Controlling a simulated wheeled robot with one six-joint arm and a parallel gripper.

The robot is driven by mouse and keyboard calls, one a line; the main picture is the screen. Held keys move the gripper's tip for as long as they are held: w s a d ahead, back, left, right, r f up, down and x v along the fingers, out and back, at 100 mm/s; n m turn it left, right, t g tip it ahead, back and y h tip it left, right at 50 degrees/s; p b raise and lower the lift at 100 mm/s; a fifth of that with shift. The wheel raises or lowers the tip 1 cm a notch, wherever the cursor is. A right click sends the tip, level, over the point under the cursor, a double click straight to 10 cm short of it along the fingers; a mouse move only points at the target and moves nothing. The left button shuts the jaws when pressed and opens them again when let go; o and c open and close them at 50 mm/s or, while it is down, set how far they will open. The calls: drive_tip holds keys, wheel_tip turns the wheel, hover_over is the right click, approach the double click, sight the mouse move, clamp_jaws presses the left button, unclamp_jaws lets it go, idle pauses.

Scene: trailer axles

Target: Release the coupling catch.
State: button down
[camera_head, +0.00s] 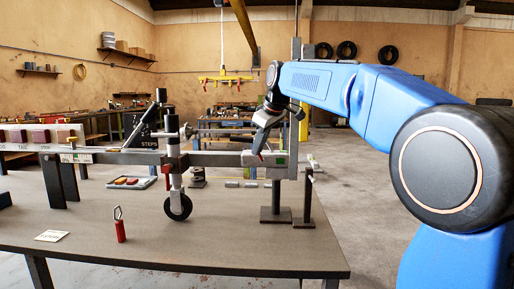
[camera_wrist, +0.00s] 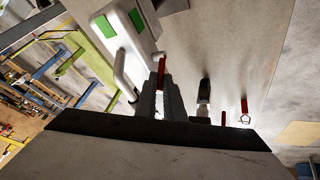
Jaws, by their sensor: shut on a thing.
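The trailer's grey coupling head (camera_head: 279,165) is at the right end of the drawbar, over a dark stand. It shows in the wrist view as a pale body (camera_wrist: 126,38) with green patches and a bent pale rod. My gripper (camera_head: 259,150) reaches down to the coupling from above. In the wrist view, my gripper (camera_wrist: 161,82) is shut on a narrow red piece, which looks like the coupling catch (camera_wrist: 161,68). The fingers hide its lower part. Whether the catch is lifted or seated cannot be told.
The jockey wheel (camera_head: 177,206) stands on the table (camera_head: 220,238) left of the coupling. A red-handled hook (camera_head: 120,226) and a card (camera_head: 52,236) are near the front. A post with a crossbar (camera_head: 306,196) stands right of the coupling. The front table middle is clear.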

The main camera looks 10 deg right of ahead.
drive_tip(key=shift+s+d+y, duration=0.1)
drive_tip(key=shift+d+y, duration=0.2)
drive_tip(key=shift+y, duration=0.1)
drive_tip(key=c, duration=1.9)
unclamp_jaws()
drive_tip(key=shift+o, duration=0.2)
drive_tip(key=shift+r, duration=0.15)
drive_tip(key=v, duration=1.7)
drive_tip(key=shift+s, duration=0.35)
drive_tip(key=shift+d, duration=0.15)
